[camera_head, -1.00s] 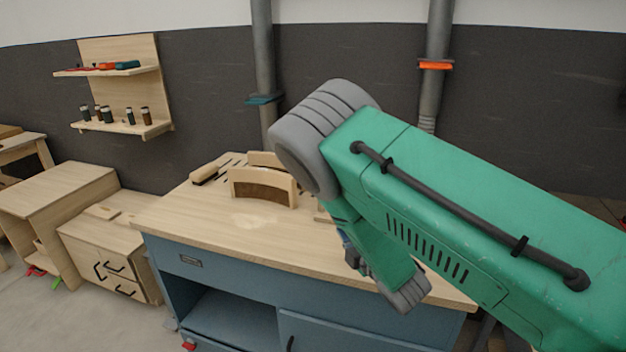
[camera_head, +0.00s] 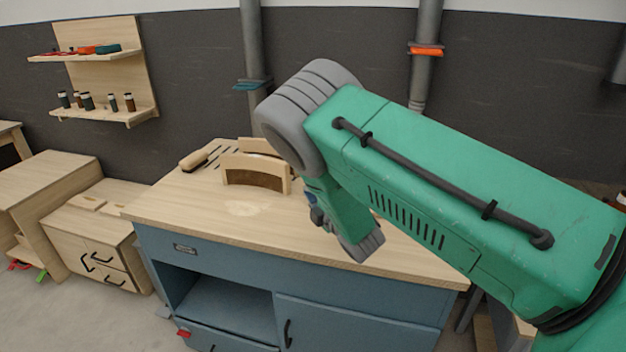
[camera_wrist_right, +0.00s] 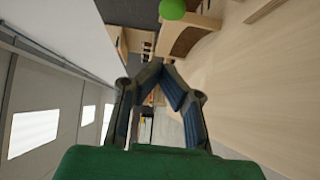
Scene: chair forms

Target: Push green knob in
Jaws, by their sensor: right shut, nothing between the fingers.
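A round green knob (camera_wrist_right: 172,9) shows at the top edge of the right wrist view, by a curved wooden chair form (camera_wrist_right: 188,33). In the head view, the curved form (camera_head: 254,172) stands on the workbench top (camera_head: 190,222), but I cannot make out the knob there; my right arm covers part of that area. My right gripper (camera_wrist_right: 166,72) is shut and empty in the wrist view, its dark fingertips together. The knob is above the fingertips in that picture and apart from them. In the head view the gripper is mostly hidden behind my green arm. My left gripper is not in view.
The blue bench (camera_head: 230,262) has an open shelf and a door. A wooden hand tool (camera_head: 193,160) lies at its back left. A wall shelf (camera_head: 95,112) holds small bottles. Wooden cabinets (camera_head: 92,240) stand at left. The bench top's left front is clear.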

